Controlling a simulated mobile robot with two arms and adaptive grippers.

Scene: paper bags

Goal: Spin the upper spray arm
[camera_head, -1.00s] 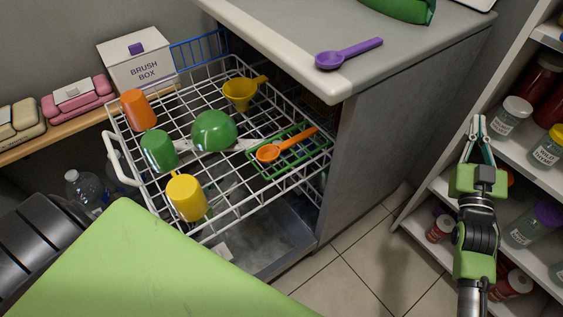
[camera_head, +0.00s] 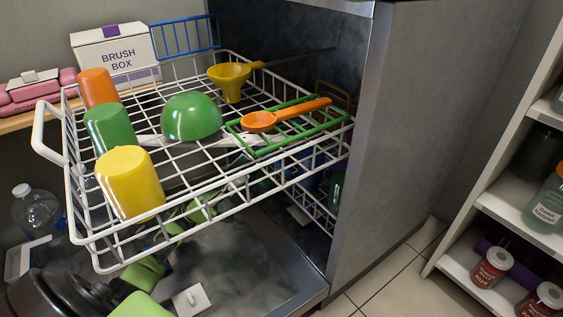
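The upper rack (camera_head: 100,240) is a white wire basket pulled out of the dishwasher. A pale grey bar (camera_head: 232,141), which looks like the upper spray arm, shows through its wires beneath the green bowl (camera_head: 192,117); much of it is hidden by dishes and wires. My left arm comes in from the bottom left and reaches under the rack. My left gripper (camera_head: 234,184) is partly hidden behind the rack's front wires, below the bar. I cannot tell whether it touches the bar or how far its fingers are apart. My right gripper is out of view.
The rack holds an orange cup (camera_head: 98,88), a green cup (camera_head: 108,130), a yellow cup (camera_head: 130,182), a yellow funnel (camera_head: 230,78) and an orange spoon (camera_head: 287,115). The dishwasher's side panel (camera_head: 400,130) and a jar shelf (camera_head: 505,200) stand at right.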

